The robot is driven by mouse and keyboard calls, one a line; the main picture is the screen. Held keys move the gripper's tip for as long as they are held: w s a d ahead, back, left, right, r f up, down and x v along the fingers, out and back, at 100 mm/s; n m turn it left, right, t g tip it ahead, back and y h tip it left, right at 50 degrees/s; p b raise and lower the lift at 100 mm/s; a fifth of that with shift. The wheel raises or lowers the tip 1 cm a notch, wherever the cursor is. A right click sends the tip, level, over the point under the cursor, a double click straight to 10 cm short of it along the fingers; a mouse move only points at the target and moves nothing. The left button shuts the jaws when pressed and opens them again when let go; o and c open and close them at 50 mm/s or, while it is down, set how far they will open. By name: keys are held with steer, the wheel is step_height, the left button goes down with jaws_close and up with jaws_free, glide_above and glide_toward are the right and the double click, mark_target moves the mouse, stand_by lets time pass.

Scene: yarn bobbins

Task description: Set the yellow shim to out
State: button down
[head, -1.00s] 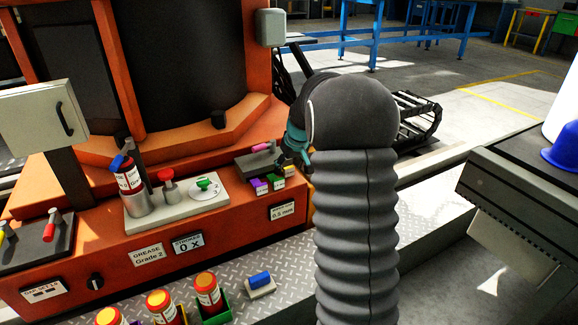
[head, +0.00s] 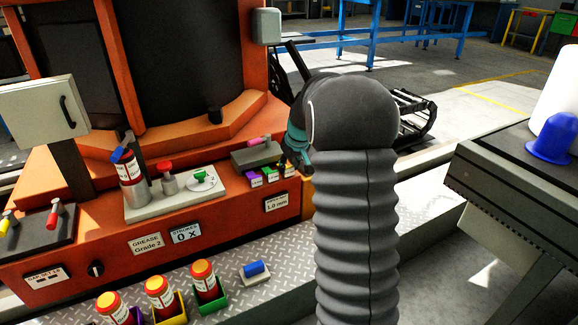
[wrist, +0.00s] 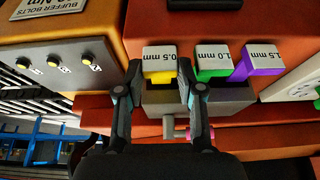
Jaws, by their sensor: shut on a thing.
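The yellow shim (wrist: 160,78), with a white 0.5 mm tab, sits at the grey shim block (wrist: 230,96) in the wrist view. My gripper (wrist: 160,70) is shut on it, one finger on each side. Beside it are the green shim (wrist: 205,74) marked 1.0 mm and the purple shim (wrist: 258,66) marked 1.5 mm. In the head view the grey block (head: 255,156) is on the orange machine, and my arm partly hides the yellow shim's end. A small plate (head: 277,202) below appears to read 1.0 mm.
The grease station (head: 185,200) stands to the left. A dark bench (head: 515,165) is at right.

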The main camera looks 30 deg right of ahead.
steer(key=c, duration=0.7)
jaws_free()
steer(key=shift+s+d, duration=0.1)
steer(key=shift+s, duration=0.15)
steer(key=shift+w, duration=0.1)
steer(key=shift+v, duration=3.95)
